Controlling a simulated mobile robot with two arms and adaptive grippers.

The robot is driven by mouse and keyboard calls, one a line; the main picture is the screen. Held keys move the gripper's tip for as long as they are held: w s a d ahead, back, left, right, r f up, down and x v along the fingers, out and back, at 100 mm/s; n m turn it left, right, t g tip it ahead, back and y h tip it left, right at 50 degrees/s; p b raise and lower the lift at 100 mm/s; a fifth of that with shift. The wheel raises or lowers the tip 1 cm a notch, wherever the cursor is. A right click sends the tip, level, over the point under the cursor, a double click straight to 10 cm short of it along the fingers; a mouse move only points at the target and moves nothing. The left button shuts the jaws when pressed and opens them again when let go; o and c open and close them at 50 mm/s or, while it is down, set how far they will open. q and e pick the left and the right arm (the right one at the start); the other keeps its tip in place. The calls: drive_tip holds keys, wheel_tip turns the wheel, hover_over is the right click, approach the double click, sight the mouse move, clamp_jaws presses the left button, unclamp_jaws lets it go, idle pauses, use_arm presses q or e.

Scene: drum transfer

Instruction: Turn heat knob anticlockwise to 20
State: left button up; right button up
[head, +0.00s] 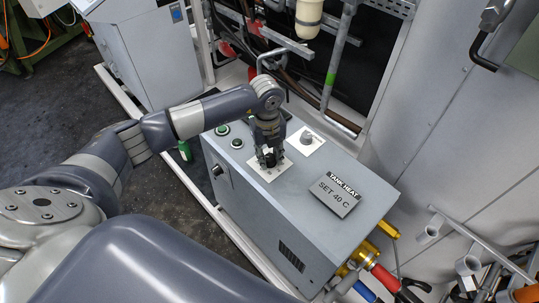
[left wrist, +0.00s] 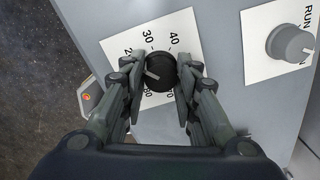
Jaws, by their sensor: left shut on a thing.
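The black heat knob (left wrist: 160,72) sits on a white dial plate (left wrist: 152,34) with 30 and 40 readable along its upper edge in the left wrist view. A white pointer line shows on the knob, toward its lower left. Other dial numbers are partly covered by my fingers. My left gripper (left wrist: 161,75) is shut on the knob, one finger on each side. In the head view my left gripper (head: 267,158) points down onto the plate (head: 262,173) on top of the grey cabinet. My right gripper is not in view.
A grey RUN knob (left wrist: 290,44) sits beside the heat dial, and it also shows in the head view (head: 307,137). A TANK HEAT sign reading SET 40 C (head: 338,194) lies on the cabinet top (head: 290,206). Green buttons (head: 237,143) are on the left. Pipes stand behind.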

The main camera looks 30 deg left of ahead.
sight(268, 158)
use_arm(q)
drive_tip(key=shift+n, duration=0.5)
drive_tip(key=o, duration=1.1)
drive_tip(key=shift+c, duration=0.2)
wheel_tip(268, 158, up, 12)
drive_tip(key=shift+s+a, duration=0.15)
drive_tip(key=shift+s, duration=0.05)
